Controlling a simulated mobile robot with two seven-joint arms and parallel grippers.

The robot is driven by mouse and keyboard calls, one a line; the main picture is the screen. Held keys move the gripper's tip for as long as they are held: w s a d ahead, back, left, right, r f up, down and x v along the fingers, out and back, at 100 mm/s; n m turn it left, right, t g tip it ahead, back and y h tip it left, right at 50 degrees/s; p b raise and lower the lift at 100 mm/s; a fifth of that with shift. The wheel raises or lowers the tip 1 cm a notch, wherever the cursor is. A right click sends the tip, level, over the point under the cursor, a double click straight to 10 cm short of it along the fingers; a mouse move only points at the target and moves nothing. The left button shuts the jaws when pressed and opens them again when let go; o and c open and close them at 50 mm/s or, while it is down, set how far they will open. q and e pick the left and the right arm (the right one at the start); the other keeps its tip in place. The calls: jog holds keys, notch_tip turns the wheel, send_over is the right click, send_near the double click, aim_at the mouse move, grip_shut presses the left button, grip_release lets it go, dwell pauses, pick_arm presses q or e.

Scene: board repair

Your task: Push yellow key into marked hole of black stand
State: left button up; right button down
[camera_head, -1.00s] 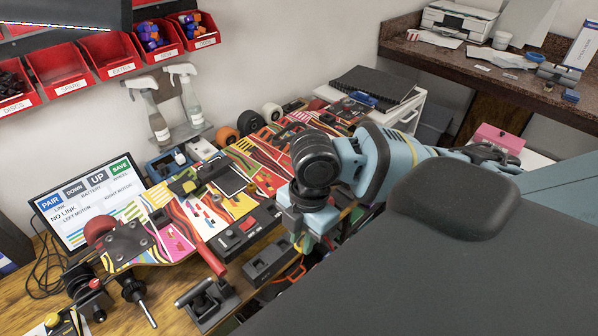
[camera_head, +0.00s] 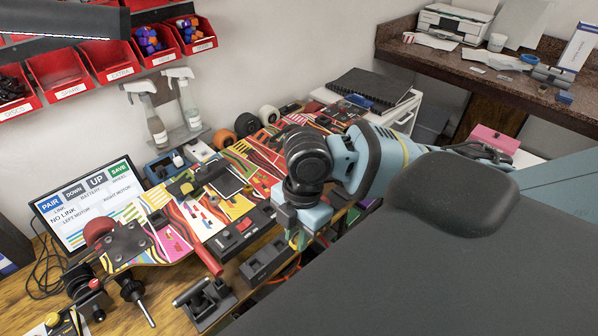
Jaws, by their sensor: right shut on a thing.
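My right gripper (camera_head: 302,234) comes in from the right, pointing down over the near edge of the workbench. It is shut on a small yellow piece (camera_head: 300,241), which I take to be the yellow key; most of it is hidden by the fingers. A low black stand (camera_head: 262,263) with recesses in its top lies just left of and below the gripper, apart from it. I cannot make out the marked hole. A second black fixture (camera_head: 208,303) with a lever lies further left at the bench edge. My left gripper is not in view.
A colourful skateboard deck (camera_head: 215,205) with electronics fills the middle of the bench. A screen (camera_head: 90,205) stands at the left. Spray bottles (camera_head: 148,118) and red bins (camera_head: 110,60) are behind. A red-handled tool (camera_head: 208,260) lies near the stand.

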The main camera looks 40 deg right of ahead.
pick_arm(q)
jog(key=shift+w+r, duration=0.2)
pick_arm(e)
jog(key=shift+r, duration=0.15)
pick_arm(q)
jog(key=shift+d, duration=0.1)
pick_arm(e)
jog(key=shift+w, duration=0.1)
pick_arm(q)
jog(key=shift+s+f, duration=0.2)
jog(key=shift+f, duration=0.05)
pick_arm(e)
jog(key=w+a, duration=0.6)
jog(key=w, duration=0.2)
jog(key=shift+w, duration=0.25)
dwell(0.3)
